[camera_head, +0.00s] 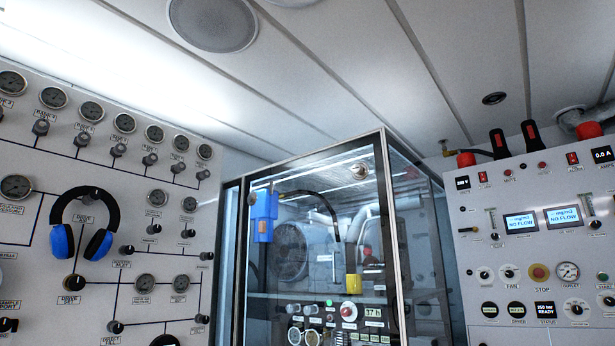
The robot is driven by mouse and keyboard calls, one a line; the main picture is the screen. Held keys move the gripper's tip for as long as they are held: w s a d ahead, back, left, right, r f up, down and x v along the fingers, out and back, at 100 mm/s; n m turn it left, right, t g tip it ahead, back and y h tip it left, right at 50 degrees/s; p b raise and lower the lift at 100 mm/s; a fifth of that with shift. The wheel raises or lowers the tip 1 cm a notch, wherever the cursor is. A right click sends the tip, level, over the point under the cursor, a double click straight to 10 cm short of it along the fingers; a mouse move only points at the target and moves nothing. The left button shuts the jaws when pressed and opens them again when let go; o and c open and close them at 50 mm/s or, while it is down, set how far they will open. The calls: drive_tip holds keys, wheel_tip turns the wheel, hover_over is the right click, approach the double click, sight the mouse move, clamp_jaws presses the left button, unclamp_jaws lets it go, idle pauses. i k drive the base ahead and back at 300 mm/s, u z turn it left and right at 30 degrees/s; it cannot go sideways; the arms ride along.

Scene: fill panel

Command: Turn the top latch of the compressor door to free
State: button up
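The compressor door (388,215) is a tall glass door in a dark and metal frame, in the middle of the head camera view. It looks shut. A small round metal latch (360,171) sits near its top right corner and looks like the top latch. Its turn position is too small to tell. Another small round fitting (252,199) shows at the door's left edge. Through the glass I see grey machinery (291,250), a blue part (264,216) and a yellow part (353,284) with a black hose. My gripper is not in view.
A gauge and valve panel with blue headphones (60,240) hanging on it stands at the left. A control panel (540,260) with displays, knobs and red-tipped parts stands at the right. The ceiling has a round speaker (212,22). The space before the door looks clear.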

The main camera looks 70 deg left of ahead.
sight(359, 170)
drive_tip(key=u, duration=2.6)
drive_tip(key=i, duration=1)
drive_tip(key=u, duration=0.1)
